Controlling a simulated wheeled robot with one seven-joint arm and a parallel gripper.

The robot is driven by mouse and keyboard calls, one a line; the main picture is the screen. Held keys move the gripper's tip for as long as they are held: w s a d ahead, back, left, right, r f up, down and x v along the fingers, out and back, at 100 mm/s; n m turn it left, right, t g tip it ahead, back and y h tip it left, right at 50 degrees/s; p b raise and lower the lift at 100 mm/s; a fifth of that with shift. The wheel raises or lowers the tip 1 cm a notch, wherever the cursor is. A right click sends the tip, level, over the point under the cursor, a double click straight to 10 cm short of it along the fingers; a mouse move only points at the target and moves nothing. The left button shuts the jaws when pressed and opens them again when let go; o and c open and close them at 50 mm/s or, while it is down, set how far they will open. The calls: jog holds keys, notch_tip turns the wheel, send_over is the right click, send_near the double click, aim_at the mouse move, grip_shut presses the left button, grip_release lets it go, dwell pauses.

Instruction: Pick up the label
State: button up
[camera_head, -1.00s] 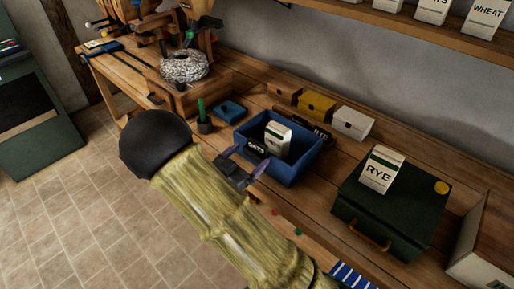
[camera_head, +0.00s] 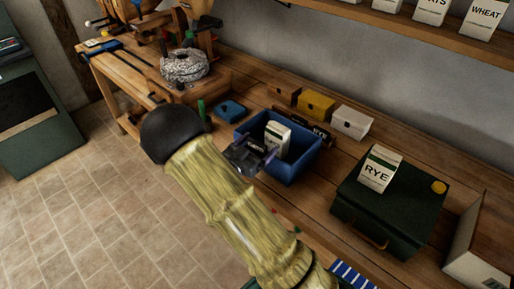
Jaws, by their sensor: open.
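A small dark label (camera_head: 256,144) with white lettering shows at the near left wall of the blue bin (camera_head: 293,173); I cannot tell if it is fixed to the wall or loose. My gripper (camera_head: 254,152) is open, its purple-tipped fingers at the bin's near left side, around or just in front of this label. The gripper partly covers the near wall, and contact cannot be told. A white carton (camera_head: 277,137) stands inside the bin. Another dark strip with pale lettering (camera_head: 317,131) lies behind the bin, partly hidden.
The dark green case (camera_head: 390,210) with a RYE carton (camera_head: 379,169) on it stands to the right. Brown, yellow and white small boxes (camera_head: 318,105) line the back. A blue lidded item (camera_head: 230,110) lies left of the bin. A shelf (camera_head: 400,25) hangs above.

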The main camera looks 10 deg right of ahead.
aim_at(257, 142)
dwell(0.4)
jog(key=c, duration=1.1)
notch_tip(257, 142, up, 10)
jog(key=shift+r, duration=0.1)
dwell(0.5)
